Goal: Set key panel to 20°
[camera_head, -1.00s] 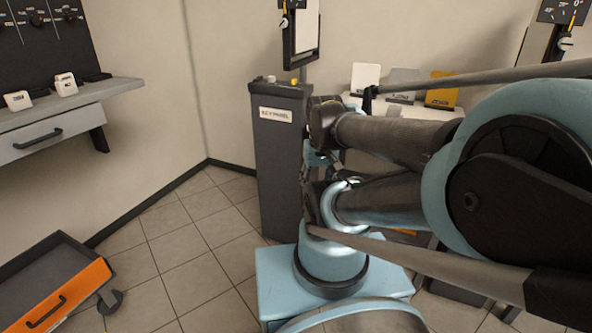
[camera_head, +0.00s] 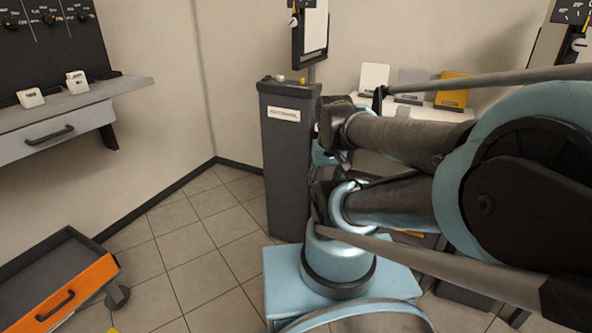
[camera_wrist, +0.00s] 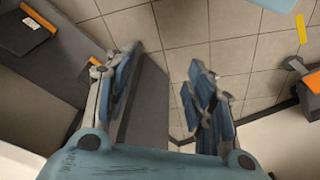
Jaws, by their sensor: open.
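A tall dark grey pedestal (camera_head: 291,165) bears a white label (camera_head: 284,114), too blurred to read now but seeming to read "key panel" a second ago. Small white and yellow knobs sit on its top. The angle cannot be read. My gripper (camera_wrist: 163,58) is open and empty in the wrist view, its blue-padded fingers over floor and a dark grey upright surface. In the head view my arm hides the gripper.
A wall shelf with a drawer (camera_head: 62,133) is at left, and an open orange-fronted drawer (camera_head: 75,290) is low at left. A white table (camera_head: 437,112) with several cards stands behind my arm. Tiled floor is clear left of the pedestal.

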